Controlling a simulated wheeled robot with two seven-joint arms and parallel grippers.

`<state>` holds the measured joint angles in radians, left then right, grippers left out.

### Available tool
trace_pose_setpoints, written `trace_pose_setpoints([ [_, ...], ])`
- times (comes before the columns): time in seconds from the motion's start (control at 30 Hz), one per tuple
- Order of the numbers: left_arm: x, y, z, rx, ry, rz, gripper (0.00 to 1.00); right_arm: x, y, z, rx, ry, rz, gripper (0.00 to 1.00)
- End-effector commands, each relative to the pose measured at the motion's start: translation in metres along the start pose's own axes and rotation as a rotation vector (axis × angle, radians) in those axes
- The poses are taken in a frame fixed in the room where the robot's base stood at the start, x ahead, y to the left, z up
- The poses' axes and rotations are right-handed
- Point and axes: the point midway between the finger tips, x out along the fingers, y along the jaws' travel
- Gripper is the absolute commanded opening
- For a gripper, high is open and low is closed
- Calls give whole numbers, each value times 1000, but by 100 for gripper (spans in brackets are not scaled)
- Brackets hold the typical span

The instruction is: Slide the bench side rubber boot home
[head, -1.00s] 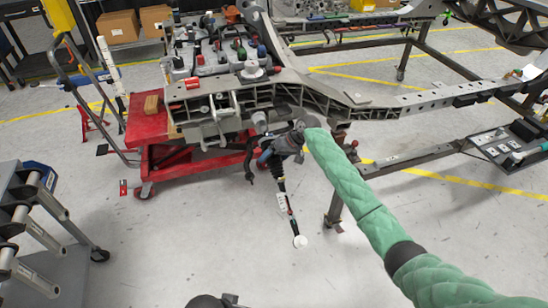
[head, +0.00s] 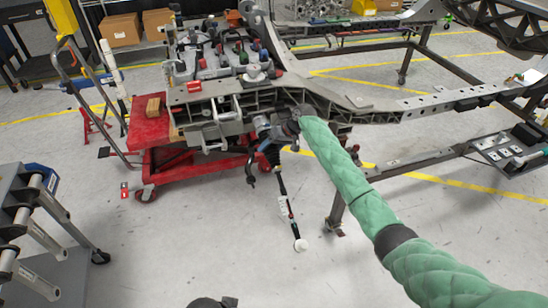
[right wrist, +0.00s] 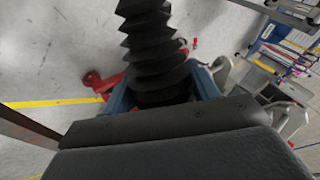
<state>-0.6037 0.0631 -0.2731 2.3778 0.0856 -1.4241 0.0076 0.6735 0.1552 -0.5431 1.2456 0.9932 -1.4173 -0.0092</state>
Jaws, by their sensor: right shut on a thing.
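The rubber boot (right wrist: 155,50) is a black ribbed bellows, large in the right wrist view. My right gripper (right wrist: 163,92) is shut around its near end, with a blue finger on each side. In the head view my right gripper (head: 264,138) is just under the front of the grey chassis frame (head: 300,98). A thin dark rod (head: 285,200) with a white tip hangs slanting down below the gripper. The boot is small and partly hidden there, and I cannot tell how it sits on its seat. My left gripper is not in view.
A red lift cart (head: 150,130) stands left of the gripper under the chassis. A grey rack with tubes (head: 40,210) is at the lower left. A stand leg (head: 337,207) is right of the rod.

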Motion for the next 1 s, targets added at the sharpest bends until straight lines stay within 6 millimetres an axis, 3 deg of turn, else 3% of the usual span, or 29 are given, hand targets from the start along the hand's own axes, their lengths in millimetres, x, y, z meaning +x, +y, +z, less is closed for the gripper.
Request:
trace_pose_setpoints([
  [0.17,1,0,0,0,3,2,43,-2,0,-18,1,1,1,19],
  [0.5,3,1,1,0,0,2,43,-4,0,-20,1,2,1,19],
  [0.53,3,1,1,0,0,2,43,-4,0,-21,1,2,1,62],
  [0.63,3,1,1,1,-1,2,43,-4,0,-20,1,2,1,81],
  [1.0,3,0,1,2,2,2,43,-7,1,-20,0,1,1,81],
])
